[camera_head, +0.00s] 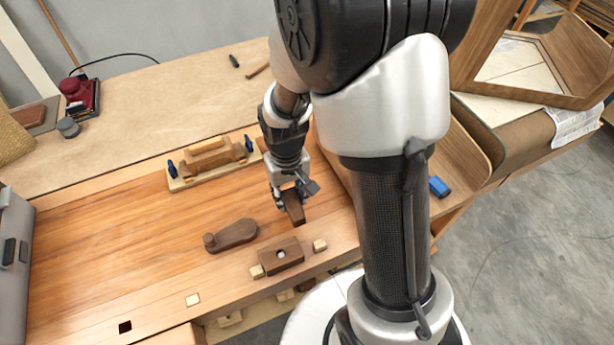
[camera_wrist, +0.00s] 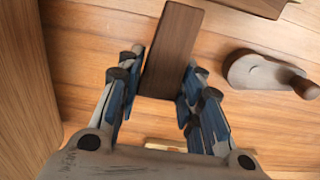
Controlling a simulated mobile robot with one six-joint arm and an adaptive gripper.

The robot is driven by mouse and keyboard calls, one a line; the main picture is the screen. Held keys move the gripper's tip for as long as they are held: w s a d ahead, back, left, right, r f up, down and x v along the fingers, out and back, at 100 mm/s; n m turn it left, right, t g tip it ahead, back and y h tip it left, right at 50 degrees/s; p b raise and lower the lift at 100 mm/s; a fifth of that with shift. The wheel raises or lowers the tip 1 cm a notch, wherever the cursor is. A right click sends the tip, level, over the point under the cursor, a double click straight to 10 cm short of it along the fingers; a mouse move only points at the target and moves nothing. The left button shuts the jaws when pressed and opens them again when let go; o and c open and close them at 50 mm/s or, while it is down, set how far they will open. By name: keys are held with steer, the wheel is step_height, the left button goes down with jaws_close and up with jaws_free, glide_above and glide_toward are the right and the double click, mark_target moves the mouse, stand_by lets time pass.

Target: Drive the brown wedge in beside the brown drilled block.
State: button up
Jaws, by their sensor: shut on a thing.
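My gripper (camera_head: 291,192) is shut on the brown wedge (camera_head: 294,208), a dark tapered piece that points towards the near edge of the bench. In the wrist view the wedge (camera_wrist: 173,50) sticks out from between the two fingers (camera_wrist: 158,103). The brown drilled block (camera_head: 290,247) lies on the bench top just nearer than the wedge, with a pale round spot in its top. The wedge is apart from it. A brown edge at the top of the wrist view seems to be that block (camera_wrist: 248,6). The wedge's height above the bench is hard to tell.
Small pale blocks stand at the drilled block's left (camera_head: 257,271) and right (camera_head: 320,245). A brown cam lever (camera_head: 232,235) lies left of my gripper. A wooden fixture with blue clamps (camera_head: 207,165) lies behind. Bench top at left is clear.

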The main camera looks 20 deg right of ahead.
steer(key=shift+a+f+b, duration=0.1)
steer(key=shift+f+b, duration=0.2)
steer(key=shift+f, duration=0.25)
steer(key=shift+f+b, duration=1.5)
steer(key=shift+f, duration=0.4)
steer(key=shift+f, duration=0.1)
steer(key=shift+s, duration=0.25)
steer(key=shift+s, duration=0.45)
steer(key=shift+s, duration=0.1)
steer(key=shift+s, duration=0.6)
steer(key=shift+s, duration=0.25)
steer(key=shift+s, duration=0.45)
